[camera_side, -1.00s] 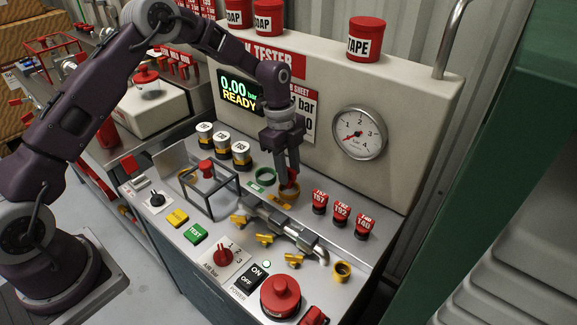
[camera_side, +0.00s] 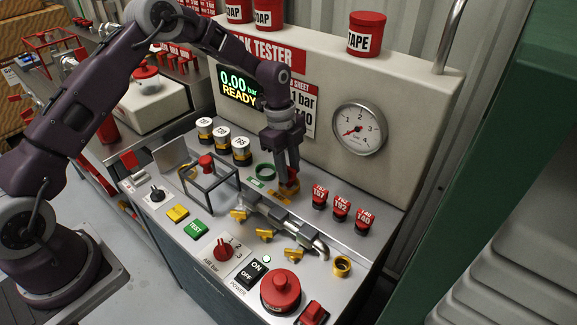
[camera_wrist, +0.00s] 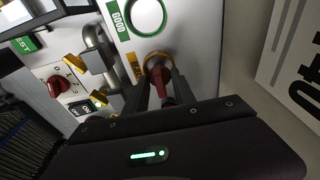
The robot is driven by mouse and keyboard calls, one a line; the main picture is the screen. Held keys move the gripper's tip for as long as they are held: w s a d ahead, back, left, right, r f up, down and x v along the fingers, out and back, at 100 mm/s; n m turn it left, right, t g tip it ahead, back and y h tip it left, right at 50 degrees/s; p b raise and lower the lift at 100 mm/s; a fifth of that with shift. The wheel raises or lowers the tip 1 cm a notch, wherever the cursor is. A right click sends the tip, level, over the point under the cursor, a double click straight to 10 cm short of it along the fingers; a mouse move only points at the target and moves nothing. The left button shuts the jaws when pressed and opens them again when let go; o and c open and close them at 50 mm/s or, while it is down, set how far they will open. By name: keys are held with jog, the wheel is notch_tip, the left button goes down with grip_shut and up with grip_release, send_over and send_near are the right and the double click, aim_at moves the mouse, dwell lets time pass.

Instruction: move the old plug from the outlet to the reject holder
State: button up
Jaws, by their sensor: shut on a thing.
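My gripper (camera_side: 289,185) is shut on the red old plug (camera_wrist: 160,78) and points down at the yellow ring of the reject holder (camera_wrist: 157,56). In the wrist view, the plug stands between both fingers, its far end at the ring's opening. The fingers hide part of the ring, and I cannot tell how deep the plug sits. In the side view, a little red and yellow shows at the fingertips. The outlet appears to be the bare bent end (camera_side: 321,247) of the metal pipe (camera_side: 280,224), with no plug on it.
The green GOOD ring (camera_side: 265,170) is close beside the reject holder. Several red-capped plugs (camera_side: 341,208) stand to the right. White-topped jars (camera_side: 223,138) and a black wire frame (camera_side: 210,187) are to the left. The tester's back panel (camera_side: 400,105) rises behind.

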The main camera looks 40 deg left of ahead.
jog(key=shift+f, duration=0.15)
jog(key=shift+f, duration=0.25)
dwell(0.5)
jog(key=o, duration=1.2)
jog(key=shift+c, duration=0.2)
jog(key=o, duration=0.6)
jog(key=shift+c, duration=0.2)
jog(key=shift+r, duration=0.1)
jog(key=shift+r, duration=4.4)
